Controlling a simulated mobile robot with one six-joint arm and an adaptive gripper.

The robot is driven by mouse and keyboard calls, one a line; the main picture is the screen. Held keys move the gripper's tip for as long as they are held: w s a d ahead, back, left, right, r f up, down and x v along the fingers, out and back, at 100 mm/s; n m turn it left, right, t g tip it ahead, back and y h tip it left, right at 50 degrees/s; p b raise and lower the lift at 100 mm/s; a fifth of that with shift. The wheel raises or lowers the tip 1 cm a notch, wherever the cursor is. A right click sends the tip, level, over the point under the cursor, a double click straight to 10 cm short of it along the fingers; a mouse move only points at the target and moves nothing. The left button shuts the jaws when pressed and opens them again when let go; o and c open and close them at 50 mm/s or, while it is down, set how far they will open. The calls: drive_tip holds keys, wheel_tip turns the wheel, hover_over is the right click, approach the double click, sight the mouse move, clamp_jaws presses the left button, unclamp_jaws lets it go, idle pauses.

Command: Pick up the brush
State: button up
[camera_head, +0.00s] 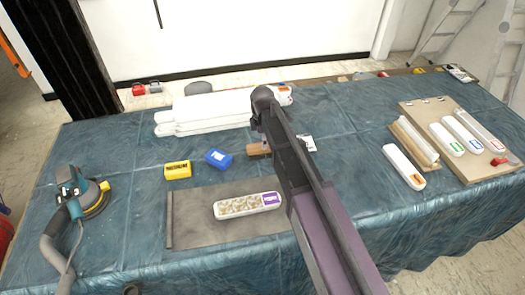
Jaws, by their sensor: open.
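A small brown wooden piece (258,149) lies on the blue-covered table, just left of my arm. It may be the brush; part of it is hidden behind my arm, and I see no bristles clearly. My arm reaches from the lower right up to the table's middle. My gripper (262,138) is at its far end, small and dark, close above the brown piece. It is open, but its fingers are mostly hidden, and I cannot tell whether it touches the piece.
A grey mat (195,212) holds a white tray (247,206) of pale bits. Yellow (177,170) and blue (218,158) boxes stand near white rolls (205,112). A sander (85,198) is at left, a board (465,150) with white containers at right.

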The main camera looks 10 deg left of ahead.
drive_tip(key=shift+f, duration=0.1)
drive_tip(key=shift+d+f+b, duration=0.15)
drive_tip(key=shift+f+b, duration=2.35)
drive_tip(key=shift+b, duration=0.1)
drive_tip(key=c, duration=1.2)
